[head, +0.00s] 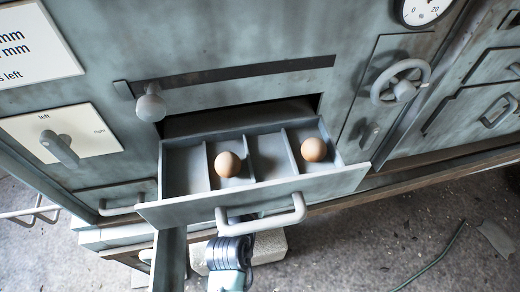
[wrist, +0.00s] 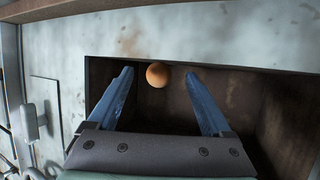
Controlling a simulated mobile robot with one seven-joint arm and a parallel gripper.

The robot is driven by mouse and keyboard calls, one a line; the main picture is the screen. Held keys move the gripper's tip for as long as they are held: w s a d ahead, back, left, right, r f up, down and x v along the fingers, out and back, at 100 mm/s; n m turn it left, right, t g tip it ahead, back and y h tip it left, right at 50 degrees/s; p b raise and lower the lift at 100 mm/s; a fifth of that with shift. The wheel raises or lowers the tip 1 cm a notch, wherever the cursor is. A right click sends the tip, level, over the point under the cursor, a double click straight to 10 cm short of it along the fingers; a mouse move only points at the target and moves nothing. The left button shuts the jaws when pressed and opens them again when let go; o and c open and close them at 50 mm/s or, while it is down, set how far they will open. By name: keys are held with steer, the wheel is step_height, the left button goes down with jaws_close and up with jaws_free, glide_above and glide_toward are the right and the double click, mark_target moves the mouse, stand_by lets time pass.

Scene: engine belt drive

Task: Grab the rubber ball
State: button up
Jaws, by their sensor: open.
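In the head view, a drawer (head: 175,212) is pulled out of a grey-green cabinet. One tan ball (head: 227,164) lies in its second compartment from the left, another tan ball (head: 314,150) in the rightmost one. In the wrist view, my gripper (wrist: 160,71) is open, its two blue fingers wide apart. An orange-tan ball (wrist: 158,74) shows between the fingertips, apart from both, at the upper edge of a dark recess. I cannot tell whether it is one of the two balls in the drawer. My fingers do not show in the head view.
The drawer handle (head: 262,217) sticks out in front. A round knob (head: 151,104) is above the drawer, a lever (head: 60,149) at left and a handwheel (head: 401,83) at right. The recess (wrist: 285,125) has rusty inner walls. The floor (head: 420,240) at right is mostly clear.

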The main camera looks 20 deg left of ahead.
steer(key=w, duration=0.2)
steer(key=w+a, duration=0.1)
steer(key=w, duration=0.1)
steer(key=shift+w+b, duration=0.35)
steer(key=shift+b, duration=0.05)
steer(key=shift+w+f, duration=0.2)
steer(key=shift+w, duration=0.2)
jaws_close()
